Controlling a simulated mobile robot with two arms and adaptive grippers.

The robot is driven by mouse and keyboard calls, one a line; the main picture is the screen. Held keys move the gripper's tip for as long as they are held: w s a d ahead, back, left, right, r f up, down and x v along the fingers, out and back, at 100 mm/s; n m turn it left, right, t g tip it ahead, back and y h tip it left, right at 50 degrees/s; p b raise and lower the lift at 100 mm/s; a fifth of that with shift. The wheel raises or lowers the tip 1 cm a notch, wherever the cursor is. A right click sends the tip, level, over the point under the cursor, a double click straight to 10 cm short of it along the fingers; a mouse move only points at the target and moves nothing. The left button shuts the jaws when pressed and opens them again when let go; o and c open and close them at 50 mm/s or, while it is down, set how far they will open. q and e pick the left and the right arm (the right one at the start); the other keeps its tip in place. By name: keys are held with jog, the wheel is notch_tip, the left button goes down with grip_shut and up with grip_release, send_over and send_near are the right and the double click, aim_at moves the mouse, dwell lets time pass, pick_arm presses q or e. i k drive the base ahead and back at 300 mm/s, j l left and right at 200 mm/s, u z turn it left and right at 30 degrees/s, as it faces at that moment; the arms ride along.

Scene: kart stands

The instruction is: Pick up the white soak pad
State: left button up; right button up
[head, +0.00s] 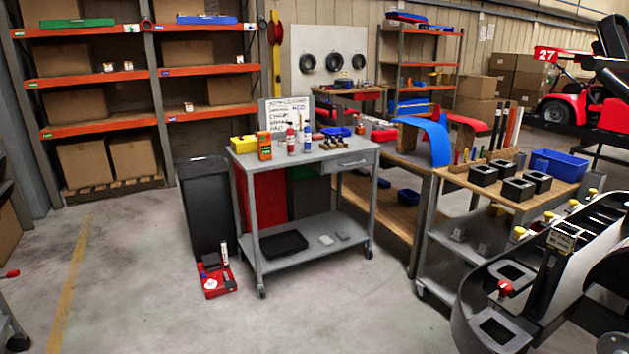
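A small pale, flat piece (326,240) lies on the lower shelf of the grey trolley (310,228), right of a black tray. It looks like the white soak pad, but it is too small to be sure. A similar grey piece (343,236) lies just to its right. Neither of my grippers shows in the head view.
The trolley's top holds bottles, a yellow box (244,144) and a sign. A black bin (205,205) and a red kit (215,277) stand left of it. A wooden-topped cart (515,200) stands right. The floor in front (330,315) is clear.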

aim_at(328, 241)
jog(key=i+j+u, duration=0.1)
jog(key=i, duration=0.9)
jog(key=i+j+u, duration=0.1)
jog(key=i+j, duration=0.15)
jog(key=i, duration=0.75)
